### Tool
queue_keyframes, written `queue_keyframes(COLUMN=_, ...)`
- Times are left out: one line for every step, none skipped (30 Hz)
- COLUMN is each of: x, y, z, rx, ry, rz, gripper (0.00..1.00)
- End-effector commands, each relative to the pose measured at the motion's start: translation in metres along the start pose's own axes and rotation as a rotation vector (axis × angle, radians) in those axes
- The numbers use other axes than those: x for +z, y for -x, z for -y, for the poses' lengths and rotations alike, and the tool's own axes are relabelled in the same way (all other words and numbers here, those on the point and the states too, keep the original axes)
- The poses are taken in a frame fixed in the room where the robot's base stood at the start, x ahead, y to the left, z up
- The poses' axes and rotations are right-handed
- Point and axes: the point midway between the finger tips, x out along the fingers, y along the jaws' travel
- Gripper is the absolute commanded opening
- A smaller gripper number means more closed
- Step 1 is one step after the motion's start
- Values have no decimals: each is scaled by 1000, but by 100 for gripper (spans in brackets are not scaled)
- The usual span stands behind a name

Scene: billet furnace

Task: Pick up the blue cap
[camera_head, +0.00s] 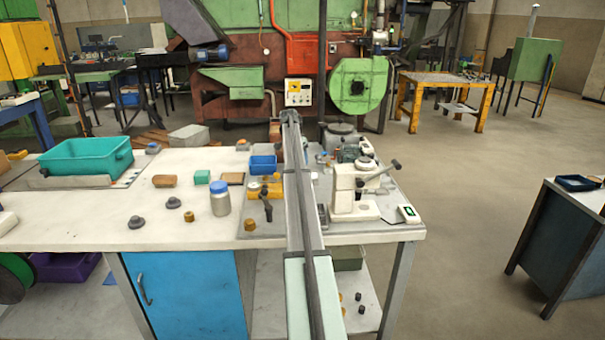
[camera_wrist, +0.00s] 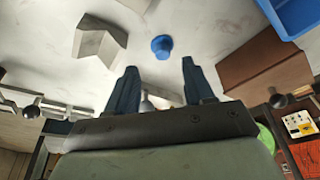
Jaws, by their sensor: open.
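The blue cap (camera_wrist: 162,46) is a small round piece with a wider rim. In the wrist view it rests on a pale, marked surface, just past my fingertips. My gripper (camera_wrist: 159,66) shows there with its two dark fingers apart and nothing held between them. The cap lines up with the gap between the fingers but is clear of both. In the head view my arm runs up the middle and I cannot make out the cap or the fingertips.
A blue bin (camera_wrist: 294,14), a brown block (camera_wrist: 250,62) and a grey angled block (camera_wrist: 97,42) flank the cap in the wrist view. In the head view a blue-lidded jar (camera_head: 220,200), a teal crate (camera_head: 88,160) and a white press (camera_head: 345,192) stand on the bench.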

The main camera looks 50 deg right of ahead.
Motion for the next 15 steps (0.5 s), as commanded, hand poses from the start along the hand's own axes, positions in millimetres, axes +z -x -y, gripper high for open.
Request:
queue_keyframes(x=0, y=-3, z=0, rx=0, ry=0, rz=0, gripper=52)
queue_keyframes(x=0, y=-4, z=0, rx=0, ry=0, rz=0, gripper=52)
queue_keyframes(x=0, y=-6, z=0, rx=-1, ry=0, rz=0, gripper=52)
queue_keyframes(x=0, y=-7, z=1, rx=-1, ry=0, rz=0, gripper=52)
queue_keyframes(x=-1, y=-8, z=1, rx=-1, ry=0, rz=0, gripper=52)
queue_keyframes(x=-1, y=-11, z=1, rx=-1, ry=0, rz=0, gripper=52)
queue_keyframes(x=-2, y=-13, z=2, rx=0, ry=0, rz=0, gripper=52)
queue_keyframes(x=-2, y=-16, z=2, rx=0, ry=0, rz=0, gripper=52)
queue_keyframes(x=-3, y=-21, z=2, rx=0, ry=0, rz=0, gripper=52)
queue_keyframes(x=-3, y=-24, z=3, rx=0, ry=0, rz=0, gripper=52)
queue_keyframes(x=-4, y=-28, z=4, rx=0, ry=0, rz=1, gripper=52)
queue_keyframes(x=-4, y=-34, z=4, rx=0, ry=0, rz=1, gripper=52)
queue_keyframes(x=-4, y=-39, z=4, rx=0, ry=0, rz=1, gripper=52)
queue_keyframes(x=-4, y=-43, z=4, rx=0, ry=0, rz=1, gripper=52)
queue_keyframes(x=-4, y=-47, z=4, rx=0, ry=0, rz=0, gripper=52)
